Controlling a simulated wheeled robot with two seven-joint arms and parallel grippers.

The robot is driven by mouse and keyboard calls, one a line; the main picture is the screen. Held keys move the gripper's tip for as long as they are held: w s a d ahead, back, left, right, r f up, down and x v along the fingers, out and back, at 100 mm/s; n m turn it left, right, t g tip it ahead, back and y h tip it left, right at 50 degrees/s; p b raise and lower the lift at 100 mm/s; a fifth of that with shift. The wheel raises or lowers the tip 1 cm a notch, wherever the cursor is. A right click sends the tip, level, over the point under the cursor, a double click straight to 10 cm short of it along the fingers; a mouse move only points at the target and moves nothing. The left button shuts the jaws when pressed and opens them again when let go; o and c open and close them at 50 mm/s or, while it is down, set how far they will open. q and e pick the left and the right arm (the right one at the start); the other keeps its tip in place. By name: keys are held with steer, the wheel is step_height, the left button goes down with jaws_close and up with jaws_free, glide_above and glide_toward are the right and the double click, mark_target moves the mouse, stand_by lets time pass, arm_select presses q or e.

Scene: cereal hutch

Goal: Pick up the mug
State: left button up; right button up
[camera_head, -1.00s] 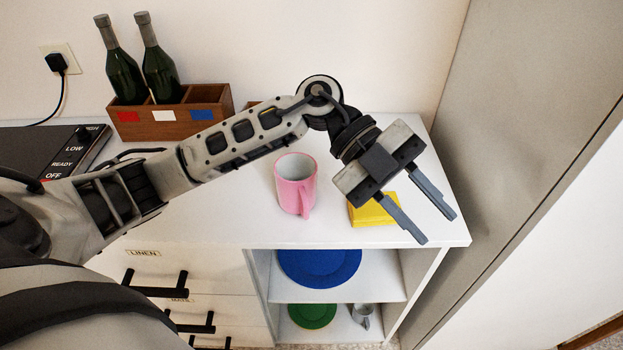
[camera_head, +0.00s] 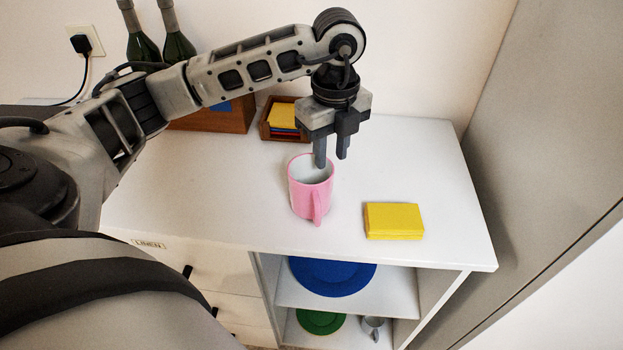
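The pink mug (camera_head: 304,200) stands upright on the white counter top, with a pale inside and its handle facing the front. My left gripper (camera_head: 332,162) points down just above the mug. Its two fingers are apart with a gap between them; one fingertip overlaps the mug's opening in the picture and the other is near the rim's right side. I cannot tell whether a finger touches the mug. A second, grey mug (camera_head: 373,327) sits on the low shelf. My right gripper is not in view.
A yellow stack (camera_head: 394,221) lies right of the mug. A small wooden tray (camera_head: 268,131) with coloured pieces and a wooden crate (camera_head: 215,118) with bottles (camera_head: 177,45) stand behind. Blue (camera_head: 332,277) and green (camera_head: 320,321) plates are on the shelves below. A grey panel (camera_head: 540,140) bounds the right.

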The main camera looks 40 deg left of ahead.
arm_select(q)
steer(key=f, duration=0.3)
steer(key=s+f, duration=0.1)
steer(key=f, duration=0.1)
steer(key=shift+d+f+p, duration=0.25)
steer(key=shift+f+p, duration=0.05)
steer(key=shift+p, duration=0.05)
steer(key=shift+f, duration=0.35)
jaws_close()
